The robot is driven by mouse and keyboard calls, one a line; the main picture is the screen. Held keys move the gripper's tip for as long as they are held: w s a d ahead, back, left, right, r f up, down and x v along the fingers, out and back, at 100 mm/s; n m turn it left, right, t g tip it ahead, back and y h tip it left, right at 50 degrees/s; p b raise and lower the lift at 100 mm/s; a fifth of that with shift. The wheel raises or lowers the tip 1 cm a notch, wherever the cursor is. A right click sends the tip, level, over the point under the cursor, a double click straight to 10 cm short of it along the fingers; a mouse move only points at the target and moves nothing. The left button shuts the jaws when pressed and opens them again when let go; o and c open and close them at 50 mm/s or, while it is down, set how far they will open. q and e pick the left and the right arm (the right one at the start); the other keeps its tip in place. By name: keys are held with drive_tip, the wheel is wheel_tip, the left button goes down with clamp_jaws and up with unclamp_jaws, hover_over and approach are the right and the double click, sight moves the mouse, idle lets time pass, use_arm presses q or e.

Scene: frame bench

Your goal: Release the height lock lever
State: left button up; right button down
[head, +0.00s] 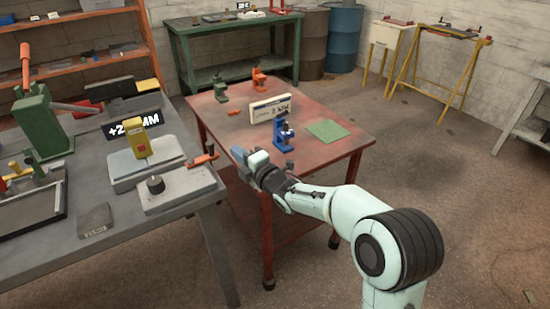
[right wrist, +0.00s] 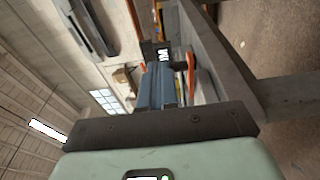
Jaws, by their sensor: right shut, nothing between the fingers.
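An orange-handled lever (head: 208,156) stands at the right edge of a grey metal block (head: 178,190) on the grey bench; it looks like the height lock lever. In the right wrist view an orange lever (right wrist: 193,75) shows just beyond and right of the fingertips. My right gripper (head: 239,155) is shut and empty, to the right of the lever in the head view, with a gap between them in the picture. It also shows in the right wrist view (right wrist: 163,75). A black knob (head: 156,185) sits on the block. My left gripper is not in view.
A green press (head: 42,120) is at left. The red table (head: 315,160) holds a blue tool (head: 284,133) and a green mat (head: 328,130).

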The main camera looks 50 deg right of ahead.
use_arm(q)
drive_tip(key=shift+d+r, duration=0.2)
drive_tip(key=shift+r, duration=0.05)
use_arm(e)
drive_tip(key=s+d, duration=0.5)
drive_tip(key=d, duration=0.1)
drive_tip(key=shift+s, duration=0.2)
drive_tip(key=shift+d+f, duration=0.1)
drive_tip(key=shift+f, duration=0.1)
